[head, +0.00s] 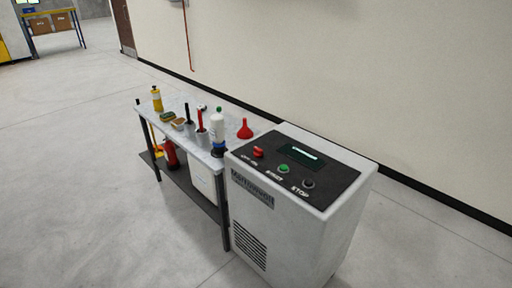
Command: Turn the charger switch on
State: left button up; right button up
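The charger (275,238) is a tall light-grey cabinet in the lower right middle of the head view. Its sloped dark top panel (322,178) carries a small display (303,154), a red switch (258,152) at the left, a green button (283,168) marked start and a dark button (308,184) marked stop. The lettering by the red switch is too small to read surely, and its on or off position cannot be told. Neither of my grippers is in view.
A metal bench (183,139) stands against the charger's left side, holding a red funnel (244,129), a white bottle (217,126), a yellow bottle (156,99) and cups. A red extinguisher (169,153) stands on its lower shelf. A wall runs behind. The floor (75,190) at left is clear.

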aim_at(258, 153)
jog(key=i+l+u, duration=0.65)
jog(key=u, duration=0.2)
jog(key=i+l, duration=0.05)
jog(key=i, duration=0.05)
